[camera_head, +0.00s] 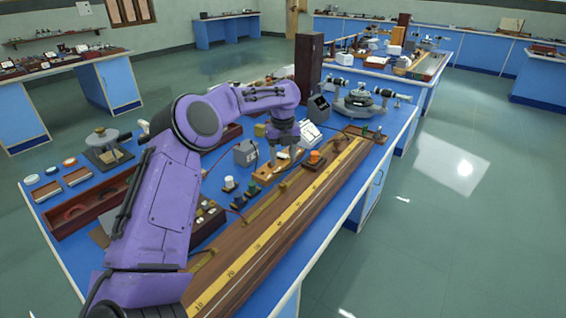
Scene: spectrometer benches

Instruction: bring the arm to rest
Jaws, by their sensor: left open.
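My left arm, purple, comes in from the lower left and arches over the blue bench (385,165). My left gripper (287,158) points down at the end of it, near a small wooden base (268,176) with terminals. The jaws are open, small in the view and partly hard to make out. I cannot tell whether they touch anything. The arm hides part of the bench's left middle. My right gripper is not in the view.
A long wooden rail with a yellow scale (262,243) runs along the bench's right edge. A spectrometer (358,102) and a tall dark wooden box (308,62) stand behind the gripper. A wooden tray (75,212) lies at left. The floor at right is clear.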

